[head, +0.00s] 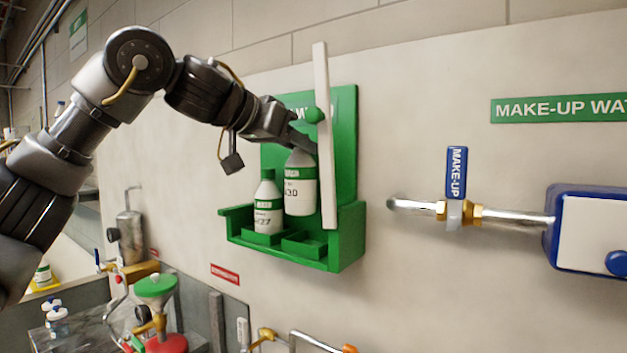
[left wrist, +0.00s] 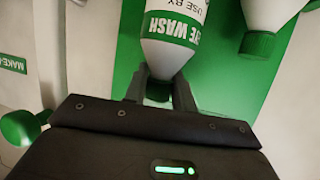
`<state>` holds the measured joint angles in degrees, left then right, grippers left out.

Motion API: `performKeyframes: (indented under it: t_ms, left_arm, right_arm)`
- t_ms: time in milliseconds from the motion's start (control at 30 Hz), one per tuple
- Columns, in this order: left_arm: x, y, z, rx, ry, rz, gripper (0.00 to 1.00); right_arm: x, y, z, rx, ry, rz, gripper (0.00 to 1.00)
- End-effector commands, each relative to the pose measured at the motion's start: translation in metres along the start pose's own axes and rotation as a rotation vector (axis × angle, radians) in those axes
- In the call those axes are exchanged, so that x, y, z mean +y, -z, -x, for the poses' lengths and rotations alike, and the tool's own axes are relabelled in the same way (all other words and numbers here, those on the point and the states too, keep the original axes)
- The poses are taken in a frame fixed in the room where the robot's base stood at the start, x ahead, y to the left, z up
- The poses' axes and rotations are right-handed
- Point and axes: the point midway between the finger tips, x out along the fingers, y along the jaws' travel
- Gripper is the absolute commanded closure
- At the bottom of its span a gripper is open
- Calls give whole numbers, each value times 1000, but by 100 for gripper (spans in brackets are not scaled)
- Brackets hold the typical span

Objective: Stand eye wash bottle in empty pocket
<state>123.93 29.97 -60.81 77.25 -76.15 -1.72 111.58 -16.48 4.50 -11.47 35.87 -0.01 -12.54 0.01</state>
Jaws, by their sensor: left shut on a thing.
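The eye wash bottle (head: 300,190) is white with a green band and hangs upright, with its base a little above the empty right pocket (head: 305,244) of the green wall station (head: 343,110). My left gripper (head: 303,143) is shut on the bottle's neck from above. In the left wrist view the fingers (left wrist: 158,88) close on the narrow end of the bottle (left wrist: 170,38), which reads "EYE WASH". A second bottle (head: 267,203) stands in the left pocket; its cap shows in the left wrist view (left wrist: 257,44). My right gripper is not in view.
A blue MAKE-UP lever (head: 456,172) and pipe lie farther right. Valves and pipes (head: 155,290) are below left.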

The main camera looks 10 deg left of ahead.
Motion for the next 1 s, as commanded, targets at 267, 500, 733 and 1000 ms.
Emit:
performKeyframes:
  t_ms: [267,500,733,1000]
  left_arm:
    - [16,-17,-25,3,-1,1,100]
    - [21,-25,-34,0,-1,0,100]
    - [19,-49,-43,4,0,1,100]
    - [20,-50,-44,4,0,1,100]
  right_arm:
    - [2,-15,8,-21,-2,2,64]
    - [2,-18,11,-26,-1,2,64]
    - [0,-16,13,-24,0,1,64]
    - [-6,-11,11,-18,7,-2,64]
